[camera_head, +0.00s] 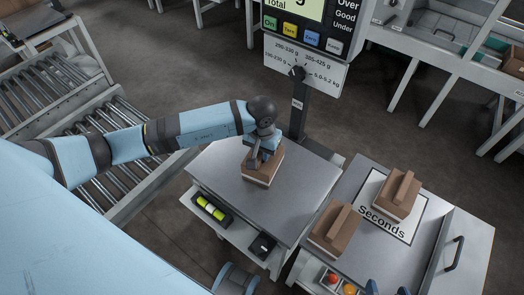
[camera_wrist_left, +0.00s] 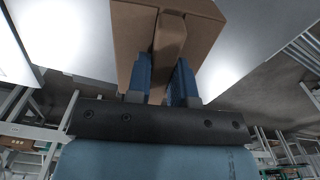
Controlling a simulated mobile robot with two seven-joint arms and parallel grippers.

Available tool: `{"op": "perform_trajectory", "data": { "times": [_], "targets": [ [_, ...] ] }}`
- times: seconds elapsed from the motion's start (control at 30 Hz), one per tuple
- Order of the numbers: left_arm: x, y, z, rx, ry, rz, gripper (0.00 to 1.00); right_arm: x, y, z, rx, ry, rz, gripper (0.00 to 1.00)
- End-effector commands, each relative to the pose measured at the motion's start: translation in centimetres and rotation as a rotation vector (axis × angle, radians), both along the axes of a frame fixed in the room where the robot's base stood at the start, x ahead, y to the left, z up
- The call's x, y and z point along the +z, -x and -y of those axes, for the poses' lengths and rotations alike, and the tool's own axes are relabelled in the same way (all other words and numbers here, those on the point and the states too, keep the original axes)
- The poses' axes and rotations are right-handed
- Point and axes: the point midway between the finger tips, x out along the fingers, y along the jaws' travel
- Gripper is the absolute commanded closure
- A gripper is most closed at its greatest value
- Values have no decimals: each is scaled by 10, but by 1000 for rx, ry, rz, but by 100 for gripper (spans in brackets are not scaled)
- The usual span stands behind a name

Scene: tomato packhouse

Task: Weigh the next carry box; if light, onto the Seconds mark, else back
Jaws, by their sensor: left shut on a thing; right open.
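A brown carry box (camera_head: 262,168) is at the steel weighing plate (camera_head: 300,185), near its upper left part. My left gripper (camera_head: 260,158) is shut on the box's raised handle; the handle (camera_wrist_left: 169,45) shows between the fingers in the left wrist view. I cannot tell whether the box rests on the plate or hangs just above it. The scale display (camera_head: 300,8) is cut off at the top, so its number is not readable. The Seconds mark (camera_head: 378,228) is a white sheet with a black border. My right gripper (camera_head: 388,290) is open at the bottom edge, mostly out of view.
One carry box (camera_head: 397,195) stands on the Seconds mark. Another carry box (camera_head: 335,230) stands at its left edge. The scale post (camera_head: 298,115) rises behind the plate. A roller conveyor (camera_head: 90,130) runs at left.

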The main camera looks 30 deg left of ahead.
Motion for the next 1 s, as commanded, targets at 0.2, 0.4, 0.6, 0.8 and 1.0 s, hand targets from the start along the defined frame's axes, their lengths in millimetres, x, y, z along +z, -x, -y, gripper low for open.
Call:
{"op": "perform_trajectory", "data": {
  "times": [0.2, 0.4, 0.6, 0.8, 1.0],
  "targets": [
    [-3, 0, 0, -1, 0, 1, 100, -3, -1, 0, -2, -1, 3, 27],
    [-2, 0, 0, -1, 0, 1, 49, -3, -1, 0, -2, -1, 2, 27],
    [-3, 0, 0, 0, 0, 0, 58, -3, -1, 0, -2, -1, 2, 27],
    [-3, 0, 0, 0, 0, 0, 66, -3, -1, 0, -1, -1, 2, 27],
    [-3, 0, 0, 0, 0, 0, 66, -3, 0, 0, 0, 0, 1, 27]
  ]
}}
